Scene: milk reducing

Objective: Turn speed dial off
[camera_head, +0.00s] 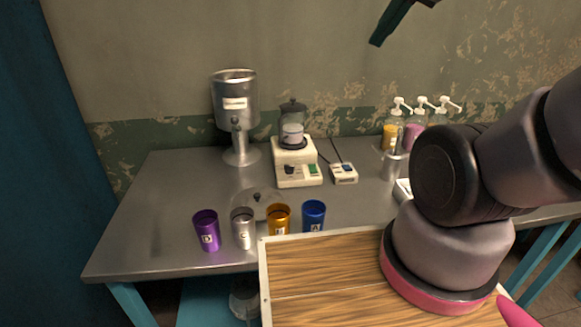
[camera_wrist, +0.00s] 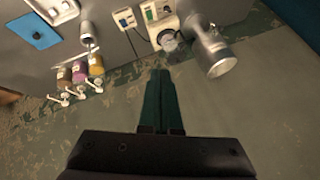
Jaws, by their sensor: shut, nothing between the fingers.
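A cream stirrer base (camera_head: 297,166) stands at the back middle of the grey table with a lidded clear jar (camera_head: 292,126) on it. Its front carries a dark speed dial (camera_head: 289,170) beside a green switch (camera_head: 312,170). The dial's setting is too small to read.
A small box with a blue switch (camera_head: 344,173) sits right of the stirrer. A metal dispenser (camera_head: 236,115) stands left. Pump bottles (camera_head: 414,133) and a metal cup (camera_head: 392,165) are right. Several lettered cups, including a purple one (camera_head: 207,231), line the front edge.

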